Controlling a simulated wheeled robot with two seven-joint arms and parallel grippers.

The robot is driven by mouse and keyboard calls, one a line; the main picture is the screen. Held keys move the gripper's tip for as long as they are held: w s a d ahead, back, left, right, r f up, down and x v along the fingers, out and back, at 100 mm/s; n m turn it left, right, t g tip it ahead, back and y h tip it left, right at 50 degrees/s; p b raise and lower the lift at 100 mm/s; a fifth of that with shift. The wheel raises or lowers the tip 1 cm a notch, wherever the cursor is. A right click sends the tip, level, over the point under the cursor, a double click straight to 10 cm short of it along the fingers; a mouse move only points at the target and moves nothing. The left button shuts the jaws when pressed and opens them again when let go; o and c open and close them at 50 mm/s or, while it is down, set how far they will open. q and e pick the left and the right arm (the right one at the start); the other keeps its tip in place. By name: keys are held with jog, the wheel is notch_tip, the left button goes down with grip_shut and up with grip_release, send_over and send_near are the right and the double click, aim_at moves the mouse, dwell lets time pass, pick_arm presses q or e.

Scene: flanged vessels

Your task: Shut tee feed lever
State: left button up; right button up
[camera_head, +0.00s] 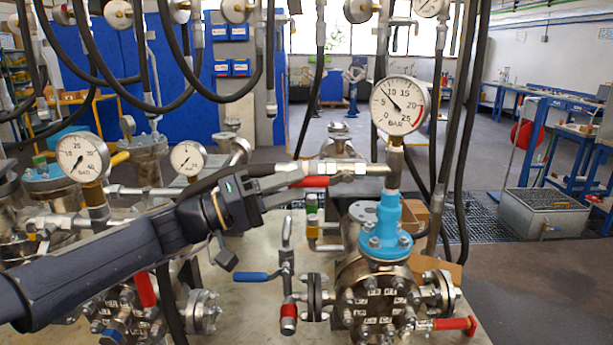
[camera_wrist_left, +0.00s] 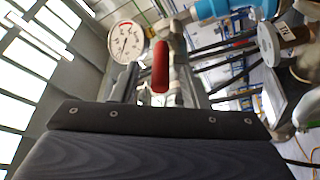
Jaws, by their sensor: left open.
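A red lever (camera_head: 315,182) lies along a horizontal metal pipe (camera_head: 352,169) that runs to the fitting under the large gauge. I take it as the tee feed lever; no label shows. My left gripper (camera_head: 288,178) is open, just left of the red lever and level with it. Whether the fingers touch the lever, I cannot tell. In the left wrist view the red lever (camera_wrist_left: 160,67) stands upright ahead of the dark gripper body, with a pipe behind it. My right gripper is not in view.
A large gauge (camera_head: 400,105) rises above a blue fitting (camera_head: 384,228) on a flanged vessel (camera_head: 374,297). A blue lever (camera_head: 257,276) and another red lever (camera_head: 455,324) sit lower. Black hoses (camera_head: 463,130) hang around the pipework. Smaller gauges (camera_head: 82,157) stand left.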

aim_at(307, 182)
pick_arm(q)
jog(key=shift+p+x, duration=0.3)
jog(key=shift+x, duration=1.4)
grip_shut()
